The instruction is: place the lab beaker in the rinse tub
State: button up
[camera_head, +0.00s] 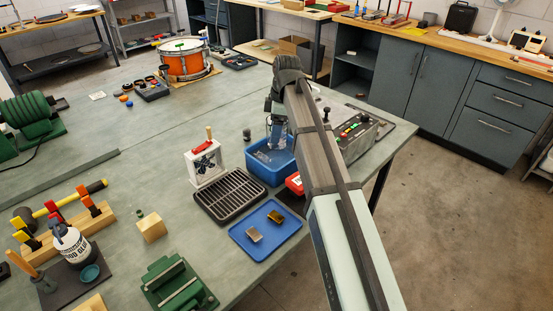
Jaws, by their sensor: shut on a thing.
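The lab beaker (277,137) is a clear glass vessel, seen small in the head view. It hangs roughly upright below my gripper (276,117), which is shut on its upper part. The rinse tub (265,177) is a blue open box near the bench's right side. The beaker's lower end overlaps the tub's opening in the picture; I cannot tell whether it touches the tub floor. My arm runs up from the bottom right and hides the tub's right side. The fingertips are dark and hard to make out.
A black drain rack (231,196) and a white stand with a red top (206,162) are left of the tub. A blue tray (266,231) with two small blocks lies in front. A control box (357,134) stands right of my arm. Bare bench lies behind and left.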

jog(key=shift+f, duration=4.55)
jog(key=shift+f, duration=0.15)
jog(key=o, duration=1)
jog(key=shift+o, duration=0.2)
jog(key=r, duration=0.4)
jog(key=d+r, duration=0.1)
jog(key=r, duration=0.7)
jog(key=shift+d+r, duration=0.1)
jog(key=shift+d, duration=0.3)
